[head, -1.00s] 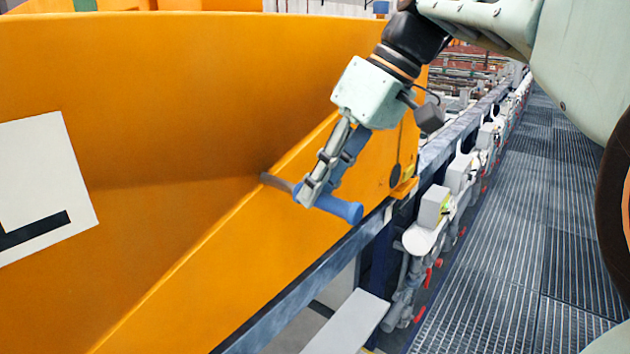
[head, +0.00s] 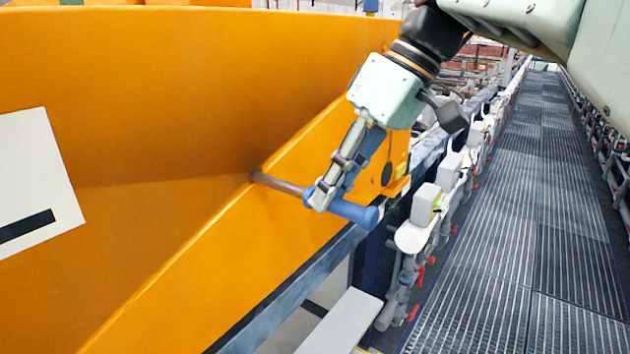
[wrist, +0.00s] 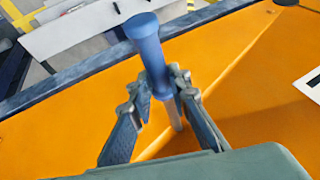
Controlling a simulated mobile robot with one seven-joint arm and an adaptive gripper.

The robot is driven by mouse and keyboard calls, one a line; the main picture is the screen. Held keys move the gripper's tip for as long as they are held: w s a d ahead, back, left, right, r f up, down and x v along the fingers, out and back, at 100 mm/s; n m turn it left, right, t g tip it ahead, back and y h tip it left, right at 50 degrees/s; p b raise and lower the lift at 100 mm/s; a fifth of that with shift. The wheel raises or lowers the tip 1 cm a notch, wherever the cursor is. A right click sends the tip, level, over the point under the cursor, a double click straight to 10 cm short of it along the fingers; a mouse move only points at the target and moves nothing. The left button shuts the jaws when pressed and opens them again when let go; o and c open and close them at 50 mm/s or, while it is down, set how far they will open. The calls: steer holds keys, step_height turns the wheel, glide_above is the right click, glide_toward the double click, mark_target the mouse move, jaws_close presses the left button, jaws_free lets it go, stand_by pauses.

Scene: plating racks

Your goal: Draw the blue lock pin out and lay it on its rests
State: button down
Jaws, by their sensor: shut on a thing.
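The lock pin has a blue handle (head: 355,212) and a grey-brown metal shank (head: 278,184). In the head view the shank's far end meets the orange panel (head: 215,255), and a length of it shows between panel and handle. My gripper (head: 318,200) is shut on the handle near where it joins the shank. In the wrist view the blue handle (wrist: 146,42) stands up between the fingers of my gripper (wrist: 158,95), and the shank (wrist: 174,114) runs down behind them. The shank's tip is hidden. I cannot make out the rests.
A light grey flat plate (head: 340,322) juts out below the panel's dark lower rail. Pipes with red handles (head: 415,312) and white boxes line the walkway (head: 490,250) at right. The grated walkway is clear.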

mark_target(357, 206)
steer(key=shift+s+d+r+b, duration=0.1)
steer(key=shift+s+d+b, duration=0.2)
steer(key=shift+s+d, duration=1.35)
steer(key=shift+w, duration=0.15)
steer(key=c, duration=1.7)
jaws_free()
steer(key=shift+c, duration=0.2)
